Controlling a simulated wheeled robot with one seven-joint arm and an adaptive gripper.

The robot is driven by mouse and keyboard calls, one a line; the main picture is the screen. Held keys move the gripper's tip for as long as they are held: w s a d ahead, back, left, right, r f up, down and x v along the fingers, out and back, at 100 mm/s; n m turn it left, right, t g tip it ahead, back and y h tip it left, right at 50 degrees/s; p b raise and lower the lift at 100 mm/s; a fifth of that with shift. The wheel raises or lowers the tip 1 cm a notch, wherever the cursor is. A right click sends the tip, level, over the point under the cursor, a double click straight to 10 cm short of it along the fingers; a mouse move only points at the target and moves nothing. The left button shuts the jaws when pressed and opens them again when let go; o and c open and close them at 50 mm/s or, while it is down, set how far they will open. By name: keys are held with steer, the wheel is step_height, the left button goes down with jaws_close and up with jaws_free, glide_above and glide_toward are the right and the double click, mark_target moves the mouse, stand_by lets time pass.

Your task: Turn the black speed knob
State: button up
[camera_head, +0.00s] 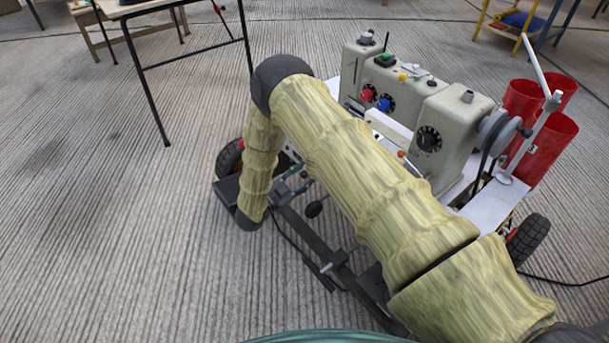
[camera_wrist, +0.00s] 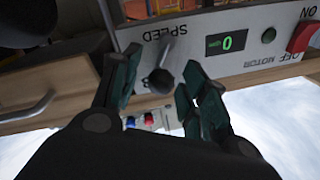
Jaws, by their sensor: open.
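The black speed knob (camera_wrist: 161,80) is in the wrist view, on a light grey panel (camera_wrist: 200,52) beside the upside-down word SPEED. My gripper (camera_wrist: 163,88) is open, one dark green finger to each side of the knob. The knob shows in the gap between the fingertips; I cannot tell whether either finger touches it. I cannot make out the speed knob or my fingers in the head view, where my yellow-sleeved arm covers much of the machine's near side.
The panel also has a green display (camera_wrist: 227,43) reading 0, a green button (camera_wrist: 268,35) and a red motor switch (camera_wrist: 303,35). In the head view, a grey machine (camera_head: 450,120) with dials stands beside red cups (camera_head: 550,145). A table (camera_head: 150,8) stands upper left; floor at left is clear.

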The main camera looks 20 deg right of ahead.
steer(key=v, duration=1.1)
steer(key=shift+s+a, duration=0.1)
